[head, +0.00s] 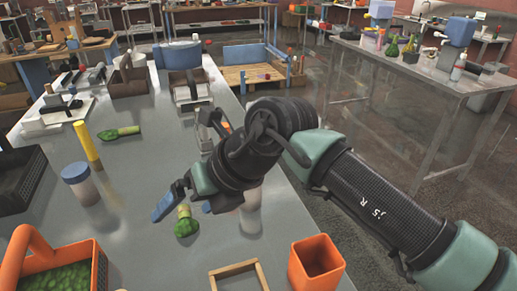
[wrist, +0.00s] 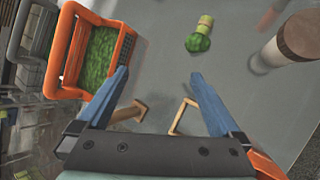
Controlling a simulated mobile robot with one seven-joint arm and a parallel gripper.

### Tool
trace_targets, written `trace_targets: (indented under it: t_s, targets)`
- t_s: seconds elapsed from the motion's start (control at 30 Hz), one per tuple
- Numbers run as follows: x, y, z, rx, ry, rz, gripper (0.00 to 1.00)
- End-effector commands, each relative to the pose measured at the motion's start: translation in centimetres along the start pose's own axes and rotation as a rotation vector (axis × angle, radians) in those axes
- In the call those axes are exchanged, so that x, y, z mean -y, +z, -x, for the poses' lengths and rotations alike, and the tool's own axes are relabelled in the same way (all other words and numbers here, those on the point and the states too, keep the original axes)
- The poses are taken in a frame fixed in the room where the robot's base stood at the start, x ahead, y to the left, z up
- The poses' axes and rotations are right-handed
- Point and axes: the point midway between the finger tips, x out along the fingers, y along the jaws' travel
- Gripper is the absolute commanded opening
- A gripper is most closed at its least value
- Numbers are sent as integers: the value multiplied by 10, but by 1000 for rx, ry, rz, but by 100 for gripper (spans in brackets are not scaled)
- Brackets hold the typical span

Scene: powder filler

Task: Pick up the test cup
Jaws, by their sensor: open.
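I cannot be sure which thing is the test cup. The only open cup in the head view is a square orange cup (head: 316,262), upright at the table's near right edge. An orange piece at the lower right of the wrist view (wrist: 262,165) is partly hidden by my gripper and looks like the same cup. My gripper (wrist: 159,73) is open and empty, with blue fingers spread above the table. In the head view it is left of and beyond the orange cup, apart from it, and my arm partly covers it.
An orange-handled bin of green contents (wrist: 101,52) stands left. A blue-lidded jar (head: 80,183) and yellow cylinder (head: 86,140) stand at left. The middle table is fairly clear.

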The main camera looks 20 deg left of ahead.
Motion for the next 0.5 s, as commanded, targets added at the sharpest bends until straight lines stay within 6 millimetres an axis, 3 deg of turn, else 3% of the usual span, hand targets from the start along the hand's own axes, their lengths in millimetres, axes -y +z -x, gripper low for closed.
trace_targets:
  t_s: [0.03,0.1,0.2,0.37,0.5]
  targets:
    - [38,-18,29,-107,-133,-47,100]
    - [81,-52,52,-232,-271,-101,100]
    - [120,-87,82,-359,-405,-165,100]
    - [146,-116,104,-452,-496,-215,100]
    - [156,-129,91,-463,-504,-221,100]
